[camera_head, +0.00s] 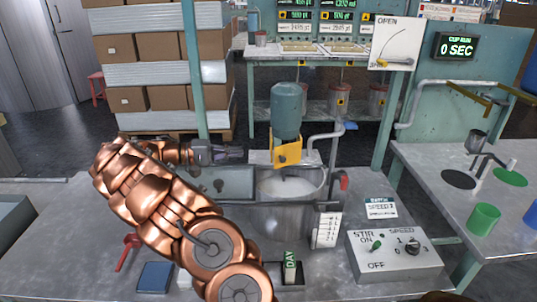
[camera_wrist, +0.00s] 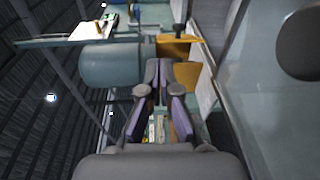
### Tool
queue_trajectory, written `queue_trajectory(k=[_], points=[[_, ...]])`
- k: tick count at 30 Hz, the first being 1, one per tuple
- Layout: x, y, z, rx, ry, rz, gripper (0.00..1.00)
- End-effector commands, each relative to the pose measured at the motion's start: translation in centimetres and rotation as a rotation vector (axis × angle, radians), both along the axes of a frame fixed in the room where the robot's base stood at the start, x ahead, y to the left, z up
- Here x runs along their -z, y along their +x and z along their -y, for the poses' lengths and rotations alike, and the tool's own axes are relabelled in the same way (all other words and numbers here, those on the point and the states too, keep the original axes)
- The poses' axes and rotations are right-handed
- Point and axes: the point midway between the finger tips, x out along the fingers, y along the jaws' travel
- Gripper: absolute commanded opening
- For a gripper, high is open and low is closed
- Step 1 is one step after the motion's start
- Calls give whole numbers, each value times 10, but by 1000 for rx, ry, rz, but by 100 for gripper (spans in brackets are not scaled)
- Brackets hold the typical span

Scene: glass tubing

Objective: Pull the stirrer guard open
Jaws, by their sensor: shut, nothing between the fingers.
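A glassy panel (camera_head: 232,180), apparently the stirrer guard, stands left of the steel vat (camera_head: 300,205). A pale translucent pane (camera_wrist: 262,95) fills the right of the wrist view, with a dark round part (camera_wrist: 303,45) on it. My gripper (camera_head: 236,153) is shut and empty, reaching right along the panel's top edge; I cannot tell if it touches. In the wrist view my fingers (camera_wrist: 164,66) point toward the teal stirrer motor (camera_wrist: 118,66) and its yellow bracket (camera_wrist: 187,75). The motor (camera_head: 287,108) hangs above the pale vat contents. The guard's handle is not clear.
A control box (camera_head: 393,256) with a STIR switch sits at the front right. A red handle (camera_head: 343,181) is by the vat's right side. A pipe (camera_head: 325,138) rises behind it. An OPEN sign (camera_head: 390,45) with a curved arrow hangs beyond. A blue pad (camera_head: 155,277) lies front left.

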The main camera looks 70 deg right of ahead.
Motion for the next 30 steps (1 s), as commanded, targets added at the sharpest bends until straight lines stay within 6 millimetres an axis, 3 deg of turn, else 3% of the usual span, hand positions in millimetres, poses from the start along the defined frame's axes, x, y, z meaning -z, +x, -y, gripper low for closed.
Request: queue_trajectory(k=[1, 6, 14, 30], points=[[11, 3, 9, -1, -11, -8, 0], [27, 9, 24, -7, -50, -26, 0], [33, 7, 32, -9, -69, -29, 0], [32, -59, 74, -6, -67, -31, 0]])
